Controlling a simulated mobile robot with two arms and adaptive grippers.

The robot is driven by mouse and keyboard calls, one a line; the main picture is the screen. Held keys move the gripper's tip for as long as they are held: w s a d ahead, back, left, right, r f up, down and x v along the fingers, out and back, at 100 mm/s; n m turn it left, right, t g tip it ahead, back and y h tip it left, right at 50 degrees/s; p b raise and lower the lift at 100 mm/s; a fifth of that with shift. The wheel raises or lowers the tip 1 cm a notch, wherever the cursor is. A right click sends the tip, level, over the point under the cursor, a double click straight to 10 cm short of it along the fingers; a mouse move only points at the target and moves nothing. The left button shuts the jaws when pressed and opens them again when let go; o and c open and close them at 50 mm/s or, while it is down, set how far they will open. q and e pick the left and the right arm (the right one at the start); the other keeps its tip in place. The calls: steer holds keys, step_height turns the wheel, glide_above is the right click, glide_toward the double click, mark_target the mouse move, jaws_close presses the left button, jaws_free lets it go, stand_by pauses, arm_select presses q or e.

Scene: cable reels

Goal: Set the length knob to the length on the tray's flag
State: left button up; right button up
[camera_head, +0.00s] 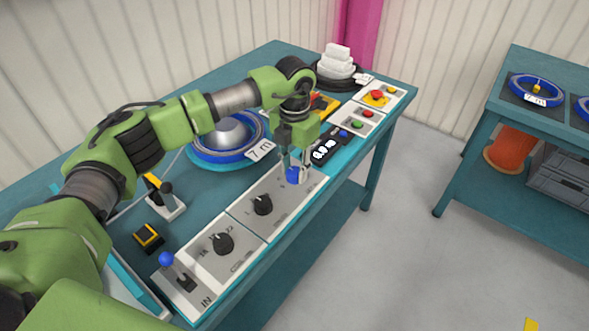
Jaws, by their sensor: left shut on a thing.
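The tray's flag (260,151) reads "7 m" and stands by the blue-rimmed reel (228,139) on the bench. Two black knobs sit on pale panels along the front edge: a nearer knob (222,243) with numbers around it, and a farther knob (263,205). I cannot tell from the labels which one sets length. A small black display (324,150) appears to read 0.0 m. My left gripper (295,173) points down beyond the farther knob, shut on a blue-topped handle (292,175), whose lower part is partly hidden. My right gripper is out of view.
A blue-ball lever (166,259) stands at the near end of the panels. Red and green buttons (357,124) lie beyond the display. White blocks (337,62) are stacked at the back. A second table (520,75) stands right, across clear floor.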

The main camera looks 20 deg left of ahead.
mark_target(295, 171)
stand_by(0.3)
arm_select(q)
steer(key=o, duration=1.1)
step_height(295, 171, up, 12)
steer(key=shift+r, duration=0.1)
